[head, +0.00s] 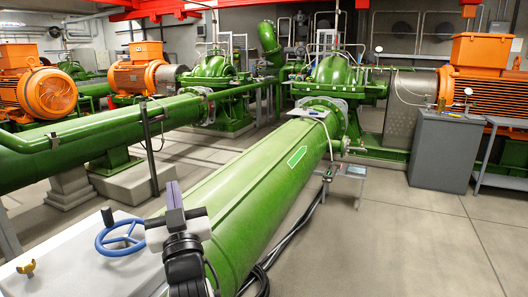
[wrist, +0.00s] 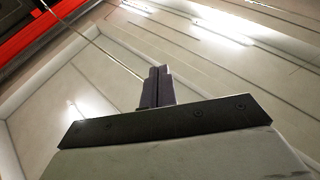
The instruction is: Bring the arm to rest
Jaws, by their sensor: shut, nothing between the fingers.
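My gripper (head: 174,194) is at the lower left of the head view, in front of the large green pipe. Its fingers point up and are shut together with nothing between them. In the wrist view my gripper (wrist: 158,72) shows its two dark fingers side by side, touching, against the ceiling and lights. My arm's wrist part is below it at the bottom edge of the head view; the rest of the arm is out of view.
A light grey block (head: 85,265) with a blue handwheel (head: 122,238) and a small brass fitting (head: 26,268) is close by on the left. The green pipe (head: 265,185) runs behind my gripper. A grey cabinet (head: 440,150) stands right. The floor (head: 410,240) at right is clear.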

